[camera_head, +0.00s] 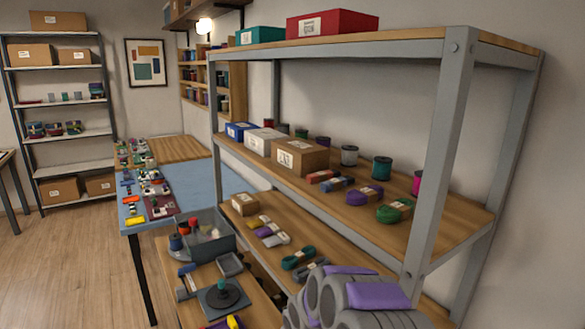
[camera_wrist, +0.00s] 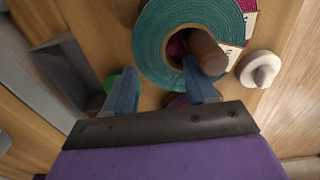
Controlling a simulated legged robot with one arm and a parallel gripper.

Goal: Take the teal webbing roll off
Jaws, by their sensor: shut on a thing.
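The teal webbing roll (camera_wrist: 153,48) is a wide coiled ring in the wrist view, with a round brown wooden post (camera_wrist: 207,54) at its open centre. A magenta core shows beside the post. My gripper (camera_wrist: 160,70) is shut on the roll's near side, one blue finger at its outer edge and the other at the centre hole by the post. The roll is still around or right at the post; its height along the post cannot be told. In the head view my arm shows at the bottom, and the gripper and this roll are hidden.
In the wrist view, a white knob-like piece (camera_wrist: 260,68) stands right of the roll and a grey tray (camera_wrist: 66,72) lies left. In the head view, a tall grey-framed shelf (camera_head: 448,150) rises close by, with bundles and boxes. Open floor (camera_head: 70,265) lies at left.

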